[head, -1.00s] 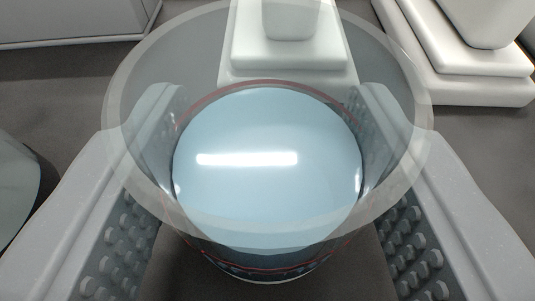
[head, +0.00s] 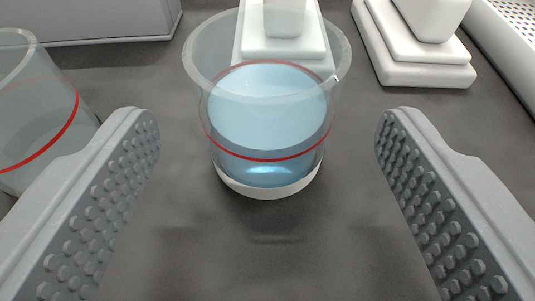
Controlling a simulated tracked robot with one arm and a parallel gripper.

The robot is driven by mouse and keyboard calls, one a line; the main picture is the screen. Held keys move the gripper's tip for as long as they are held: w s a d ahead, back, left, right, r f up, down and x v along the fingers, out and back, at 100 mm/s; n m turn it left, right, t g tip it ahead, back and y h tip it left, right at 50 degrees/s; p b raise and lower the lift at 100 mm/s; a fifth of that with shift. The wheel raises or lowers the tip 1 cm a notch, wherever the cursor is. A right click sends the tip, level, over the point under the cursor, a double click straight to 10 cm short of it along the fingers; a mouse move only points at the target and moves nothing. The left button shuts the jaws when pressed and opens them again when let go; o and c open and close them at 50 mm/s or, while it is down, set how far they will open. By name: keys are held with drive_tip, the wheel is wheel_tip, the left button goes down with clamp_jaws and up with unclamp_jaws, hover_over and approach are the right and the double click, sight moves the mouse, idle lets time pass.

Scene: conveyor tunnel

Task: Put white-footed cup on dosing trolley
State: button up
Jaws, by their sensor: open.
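The white-footed cup (head: 267,188) stands upright on the dark grey surface, just ahead of my gripper. It is clear, with a red line around it, a white base and pale blue liquid inside. My gripper (head: 267,130) is open, its two studded grey fingers well apart to the left and right of the cup. The fingers touch nothing. The cup stands beyond the gap between them. I cannot tell which thing is the dosing trolley.
Another clear cup with a red line (head: 35,110) stands at the left, beside my left finger. White stepped blocks (head: 285,42) and (head: 425,65) stand behind. A grey box (head: 90,18) is at the back left. A perforated white piece (head: 510,40) lies at the right.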

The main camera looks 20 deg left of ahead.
drive_tip(key=p+v, duration=0.1)
drive_tip(key=v, duration=0.6)
drive_tip(key=shift+s, duration=0.2)
drive_tip(key=shift+d, duration=0.1)
drive_tip(key=w+d+r+m, duration=0.1)
drive_tip(key=d+r, duration=0.3)
drive_tip(key=r, duration=0.7)
drive_tip(key=w+d+r, duration=0.1)
drive_tip(key=d+r, duration=0.4)
drive_tip(key=r, duration=0.6)
drive_tip(key=s+d+r+h, duration=0.1)
drive_tip(key=s+d+r, duration=0.1)
drive_tip(key=s+r, duration=0.2)
drive_tip(key=s+d+r+m+t+h, duration=0.1)
drive_tip(key=s+d+r, duration=0.2)
drive_tip(key=r, duration=0.8)
drive_tip(key=s+d+r+m+h, duration=0.1)
drive_tip(key=s+d+r+h, duration=0.1)
drive_tip(key=s+r, duration=0.5)
drive_tip(key=shift+d+r, duration=0.6)
drive_tip(key=shift+r, duration=0.1)
drive_tip(key=shift+r, duration=0.1)
